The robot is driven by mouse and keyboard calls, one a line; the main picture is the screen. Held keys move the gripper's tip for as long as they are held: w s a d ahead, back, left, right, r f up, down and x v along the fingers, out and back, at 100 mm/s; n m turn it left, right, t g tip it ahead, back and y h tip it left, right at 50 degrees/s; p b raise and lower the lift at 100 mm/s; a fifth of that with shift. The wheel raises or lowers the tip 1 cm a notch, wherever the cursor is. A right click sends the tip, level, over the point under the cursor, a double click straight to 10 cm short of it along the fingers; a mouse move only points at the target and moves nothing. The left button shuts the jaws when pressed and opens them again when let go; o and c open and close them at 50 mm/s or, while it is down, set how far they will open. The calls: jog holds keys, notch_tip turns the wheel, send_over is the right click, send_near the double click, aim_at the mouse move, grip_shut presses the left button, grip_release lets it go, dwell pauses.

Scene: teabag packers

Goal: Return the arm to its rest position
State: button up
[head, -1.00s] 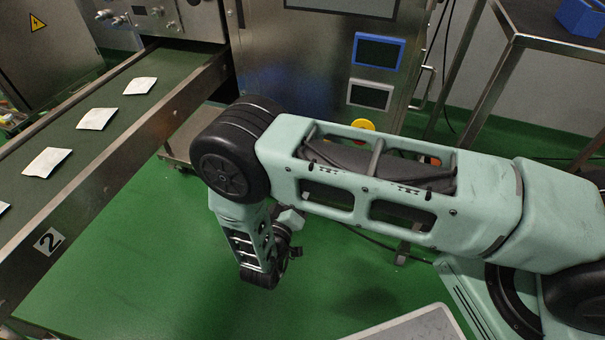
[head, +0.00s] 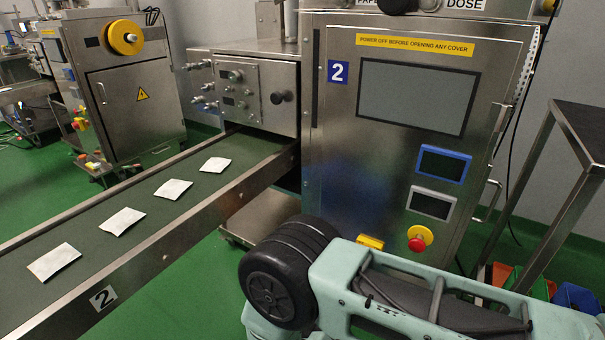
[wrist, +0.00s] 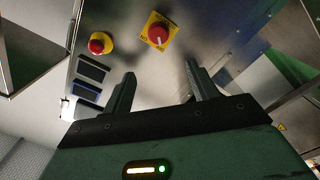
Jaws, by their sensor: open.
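My arm (head: 420,300) is folded in the lower right of the head view, with its black elbow joint in front of the machine's lower front. My gripper is below the frame there. In the wrist view my gripper (wrist: 158,85) shows two dark fingers spread apart, with nothing between them. Beyond the fingers is the metal front of a machine with a red knob on a yellow plate (wrist: 158,31) and a red button on a yellow base (wrist: 100,43).
Packing machine 2 (head: 335,180) stands ahead, with a red emergency button (head: 417,244) low on its front. A conveyor (head: 88,216) carrying several white teabags runs along the left. A metal stand (head: 555,165) is at the right. Green floor shows at the lower left.

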jog(key=w+a+r+m+g+y, duration=0.1)
jog(key=w+a+r+g+y, duration=0.2)
jog(key=w+a+r+y, duration=0.45)
jog(key=s+a+r+n+g+y, duration=0.2)
jog(key=s+a+r+g+y, duration=0.4)
jog(key=r, duration=0.4)
jog(key=s+d+r+n+g+y, duration=0.25)
jog(key=s+d+r, duration=0.25)
jog(key=s+r, duration=0.5)
jog(key=s+d+r+n+g+h, duration=0.25)
jog(key=s+d+h, duration=0.25)
jog(key=s+d, duration=0.65)
notch_tip(320, 180, up, 29)
jog(key=d+p, duration=0.1)
jog(key=p, duration=2.8)
jog(key=shift+w+d+r+g, duration=0.15)
jog(key=shift+w+d+g, duration=0.05)
jog(key=shift+w+g, duration=0.1)
